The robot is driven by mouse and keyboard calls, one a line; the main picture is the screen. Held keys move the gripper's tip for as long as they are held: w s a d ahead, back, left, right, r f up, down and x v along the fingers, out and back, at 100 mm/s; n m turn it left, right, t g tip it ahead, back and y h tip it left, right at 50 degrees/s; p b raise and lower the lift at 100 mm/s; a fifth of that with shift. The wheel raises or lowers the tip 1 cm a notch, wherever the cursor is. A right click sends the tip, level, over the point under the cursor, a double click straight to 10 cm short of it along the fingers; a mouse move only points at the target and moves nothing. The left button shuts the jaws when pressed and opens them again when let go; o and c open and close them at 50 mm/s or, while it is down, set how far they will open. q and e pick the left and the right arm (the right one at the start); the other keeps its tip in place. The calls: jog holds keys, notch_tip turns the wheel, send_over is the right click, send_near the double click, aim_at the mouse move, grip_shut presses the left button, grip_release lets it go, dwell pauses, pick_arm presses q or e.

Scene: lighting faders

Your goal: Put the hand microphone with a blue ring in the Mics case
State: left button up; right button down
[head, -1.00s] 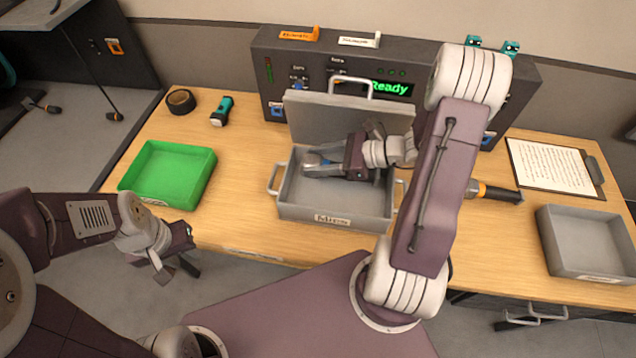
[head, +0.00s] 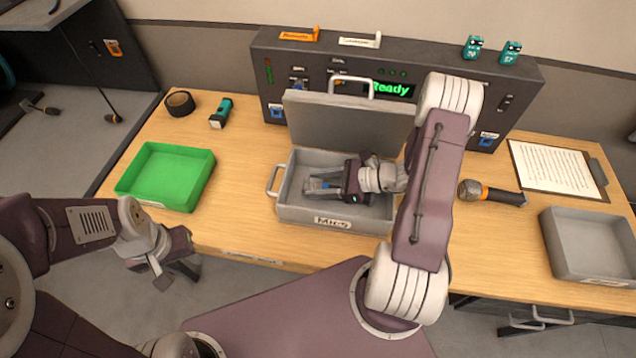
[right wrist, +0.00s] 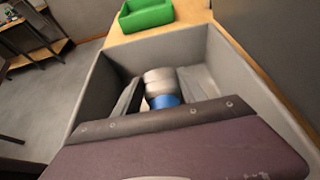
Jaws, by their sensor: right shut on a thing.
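The Mics case (head: 290,214) is a grey box with its lid (head: 345,120) raised at the back and a "Mics" label on its front. My right gripper (head: 320,186) is inside the case, shut on the hand microphone with a blue ring. In the right wrist view the microphone's grey head (right wrist: 159,80) and blue ring (right wrist: 164,101) show between the fingers, inside the case walls. The rest of that microphone is hidden by my gripper. My left gripper (head: 173,273) is empty and looks open, in front of the table's left part.
Another microphone with an orange ring (head: 488,194) lies right of the case. A green tray (head: 165,200) stands left, a grey tray (head: 578,270) at the right. The fader console (head: 520,100) stands behind.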

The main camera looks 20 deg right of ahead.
jog(key=c, duration=0.6)
grip_release()
jog(key=shift+f, duration=0.1)
jog(key=shift+c, duration=0.2)
jog(key=shift+d+r, duration=0.15)
jog(key=shift+r, duration=0.1)
jog(key=v, duration=1.1)
jog(key=shift+s+d+r, duration=0.2)
jog(key=shift+d, duration=0.1)
